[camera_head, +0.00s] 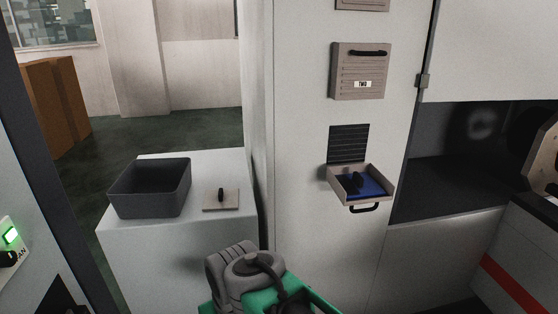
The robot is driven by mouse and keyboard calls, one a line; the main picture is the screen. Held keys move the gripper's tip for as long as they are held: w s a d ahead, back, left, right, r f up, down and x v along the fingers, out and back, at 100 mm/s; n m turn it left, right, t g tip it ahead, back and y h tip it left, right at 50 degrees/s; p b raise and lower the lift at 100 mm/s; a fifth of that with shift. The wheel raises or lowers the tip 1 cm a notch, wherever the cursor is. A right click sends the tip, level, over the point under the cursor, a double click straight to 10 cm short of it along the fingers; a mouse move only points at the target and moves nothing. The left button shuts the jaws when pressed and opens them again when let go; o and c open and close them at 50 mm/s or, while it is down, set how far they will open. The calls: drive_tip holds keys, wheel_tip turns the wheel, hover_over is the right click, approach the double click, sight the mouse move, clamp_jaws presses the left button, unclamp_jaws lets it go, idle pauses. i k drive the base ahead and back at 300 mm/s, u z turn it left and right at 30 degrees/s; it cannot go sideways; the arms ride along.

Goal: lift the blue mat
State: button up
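The blue mat (376,188) lies inside a small open drawer (376,200) that sticks out of the tall white cabinet front. A dark, knob-like thing stands on the mat near its left back part and hides some of it. The drawer's walls hide the mat's edges. The drawer has a black handle at its front. My arm shows at the bottom middle as grey and green links, below and left of the drawer. My gripper's fingers do not show, and nothing of mine touches the mat.
A closed drawer (358,84) labelled with a small tag sits above the open one. A dark grey bin (150,190) and a flat beige plate (214,204) with a black knob stand on a white block (170,240) at left. An open dark bay (450,165) lies right.

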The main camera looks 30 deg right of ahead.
sight(357, 186)
drive_tip(key=z, duration=1.55)
drive_tip(key=k, duration=0.6)
drive_tip(key=u, duration=0.55)
drive_tip(key=i, duration=1.3)
drive_tip(key=u, duration=0.65)
